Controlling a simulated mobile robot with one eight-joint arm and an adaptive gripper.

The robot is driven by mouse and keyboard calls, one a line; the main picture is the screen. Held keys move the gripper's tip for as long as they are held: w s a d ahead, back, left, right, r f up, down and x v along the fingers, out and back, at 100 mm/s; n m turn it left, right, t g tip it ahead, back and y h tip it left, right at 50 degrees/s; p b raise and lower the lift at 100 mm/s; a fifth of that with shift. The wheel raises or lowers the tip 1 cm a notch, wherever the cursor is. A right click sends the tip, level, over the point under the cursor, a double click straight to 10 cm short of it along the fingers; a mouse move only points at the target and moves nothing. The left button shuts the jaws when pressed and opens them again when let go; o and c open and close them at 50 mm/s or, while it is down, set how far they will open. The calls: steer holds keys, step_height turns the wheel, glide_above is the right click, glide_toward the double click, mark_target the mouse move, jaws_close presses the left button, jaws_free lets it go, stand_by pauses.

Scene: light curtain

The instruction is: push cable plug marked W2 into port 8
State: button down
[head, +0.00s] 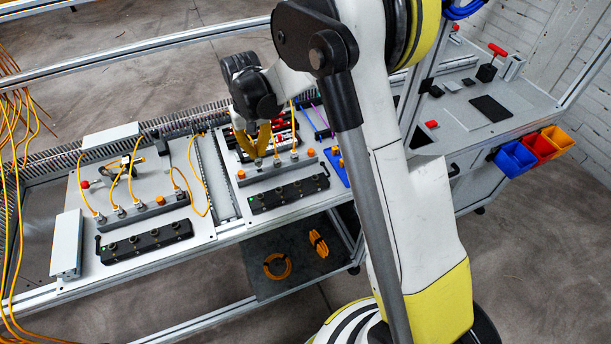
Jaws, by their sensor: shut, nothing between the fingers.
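My gripper (259,158) has two yellow fingers pointing down over the right panel, their tips together at the far edge of a grey connector block (268,173). Orange caps (310,152) and a few plugs (294,156) sit along that block; a yellow cable rises from one plug. The fingers partly hide the area behind the block. In front lies a black block with round ports (290,193). On the left panel, several yellow-cabled plugs (120,212) stand in another grey block (150,212), behind a second black port block (145,241). W2 and port 8 labels are too small to read.
A slotted cable duct (217,178) separates the panels. A grey box (66,243) stands at the left edge. My arm covers the centre right. Coiled orange cables (277,266) lie on a lower shelf. Blue, red and orange bins (515,159) hang at the right.

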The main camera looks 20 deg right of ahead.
steer(key=shift+r, duration=0.1)
steer(key=shift+r+p, duration=1.65)
steer(key=shift+r, duration=1)
steer(key=shift+f, duration=0.1)
steer(key=s+d, duration=0.4)
steer(key=d, duration=0.3)
steer(key=shift+s+b, duration=0.3)
steer(key=s+d, duration=0.4)
steer(key=d, duration=0.2)
steer(key=shift+s+d, duration=0.35)
steer(key=shift+f, duration=0.1)
steer(key=shift+f+b, duration=2.2)
steer(key=shift+f, duration=0.2)
